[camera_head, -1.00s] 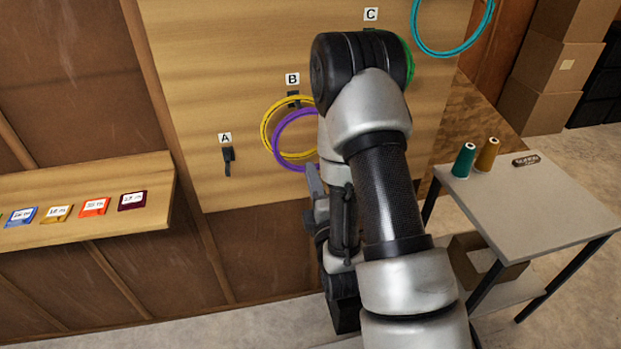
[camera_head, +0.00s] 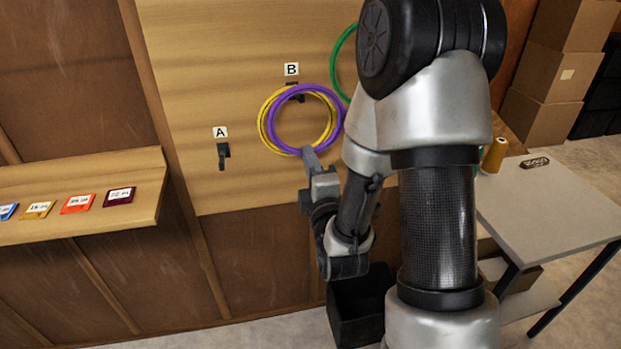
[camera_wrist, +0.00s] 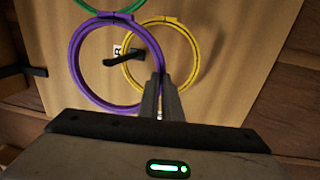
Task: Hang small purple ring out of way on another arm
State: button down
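The purple ring (camera_head: 339,126) is in front of the pegboard, overlapping the yellow ring (camera_head: 262,126) at hook B (camera_head: 297,97). My gripper (camera_head: 310,156) reaches it from below, its narrow fingers at the ring's lower edge. In the wrist view the fingers (camera_wrist: 160,98) are close together on the edge of the purple ring (camera_wrist: 75,62). The yellow ring (camera_wrist: 197,58) hangs behind. Hook B (camera_wrist: 125,58) shows inside the purple ring's outline; whether it passes through the ring I cannot tell. Hook A (camera_head: 223,156) is empty. A green ring (camera_head: 338,58) is partly hidden by my arm.
A shelf (camera_head: 150,175) with several coloured labelled tags is at the left. A grey table (camera_head: 550,215) with an ochre thread spool (camera_head: 494,156) is at the right. Cardboard boxes (camera_head: 545,65) stand behind. The board around hook A is clear.

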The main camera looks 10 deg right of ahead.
jog(key=w+f+b, duration=0.2)
jog(key=w+f, duration=0.1)
jog(key=w, duration=0.4)
jog(key=shift+f+b, duration=0.25)
jog(key=shift+b, duration=0.15)
jog(key=shift+w, duration=0.1)
dwell(0.7)
jog(key=c, duration=1.7)
grip_release()
jog(key=shift+f, duration=0.1)
